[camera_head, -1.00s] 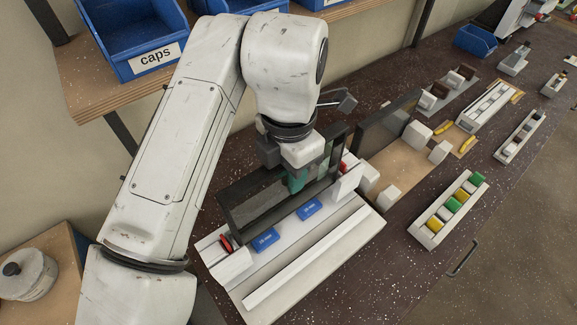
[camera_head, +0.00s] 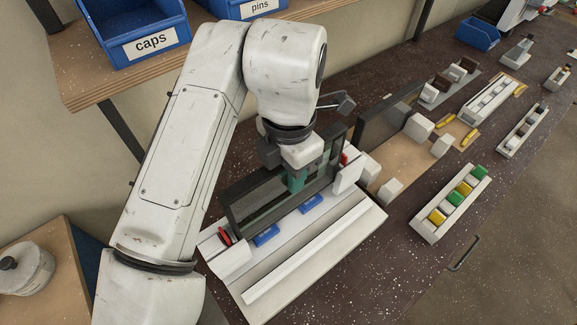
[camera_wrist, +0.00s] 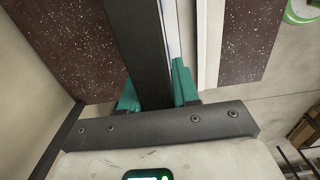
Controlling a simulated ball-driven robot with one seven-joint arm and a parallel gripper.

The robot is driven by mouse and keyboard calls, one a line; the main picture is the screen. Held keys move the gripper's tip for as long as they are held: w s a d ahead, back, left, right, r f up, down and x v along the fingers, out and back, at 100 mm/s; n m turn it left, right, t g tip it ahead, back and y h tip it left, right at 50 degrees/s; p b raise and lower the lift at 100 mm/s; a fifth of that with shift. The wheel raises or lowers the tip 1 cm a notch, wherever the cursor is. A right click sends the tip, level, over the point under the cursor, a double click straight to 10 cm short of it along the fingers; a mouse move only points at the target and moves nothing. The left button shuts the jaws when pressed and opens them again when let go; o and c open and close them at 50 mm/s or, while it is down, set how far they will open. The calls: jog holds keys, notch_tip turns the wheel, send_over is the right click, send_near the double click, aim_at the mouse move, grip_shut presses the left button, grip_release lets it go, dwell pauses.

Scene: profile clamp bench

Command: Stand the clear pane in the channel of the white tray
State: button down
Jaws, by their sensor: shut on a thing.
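The clear pane (camera_head: 262,201), see-through with a dark frame, is upright on its long edge in the head view. My gripper (camera_head: 297,181), with green fingers, is shut on its upper part. In the wrist view the pane's dark edge (camera_wrist: 143,50) runs between the green fingers (camera_wrist: 157,92). The white tray (camera_head: 330,248) lies below, with end blocks, red parts and a long raised strip. The pane stands over its rear part, behind two blue labels (camera_head: 266,235). The pane's lower edge and the channel are hidden, so I cannot tell whether it is seated.
Another dark pane (camera_head: 388,116) stands to the right among white blocks (camera_head: 390,190) on a tan board. A narrow tray of green, yellow and white blocks (camera_head: 426,227) lies at right. Blue bins (camera_head: 133,32) are on the shelf at upper left. Speckled bench between them is clear.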

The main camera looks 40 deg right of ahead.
jog(key=shift+f+b, duration=1.1)
jog(key=shift+f, duration=1)
jog(key=c, duration=0.8)
grip_release()
jog(key=shift+o, duration=0.2)
jog(key=shift+r, duration=0.2)
notch_tip(320, 180, up, 8)
jog(key=p, duration=0.9)
jog(key=shift+f, duration=0.1)
